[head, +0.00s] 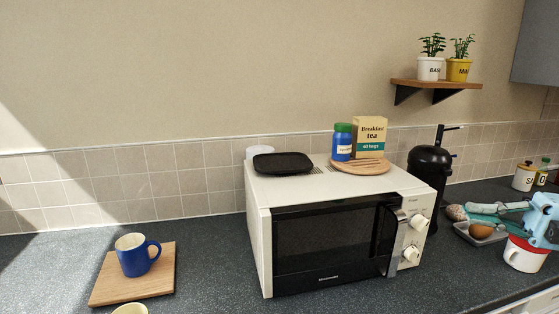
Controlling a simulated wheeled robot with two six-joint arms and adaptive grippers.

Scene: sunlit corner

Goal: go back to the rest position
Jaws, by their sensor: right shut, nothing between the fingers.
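My right gripper (538,226) is light blue and shows at the right edge of the head view, shut and empty. It is just above and behind a white mug with a red rim (524,257); whether it touches the mug I cannot tell. My left gripper is not in view.
A white microwave (258,238) stands mid-counter, bearing a black tray (283,162), a blue jar (342,146) and a tea box (370,135). A blue mug (134,262) stands on a wooden board (108,287) at left. A black appliance (430,164) and small items crowd the right.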

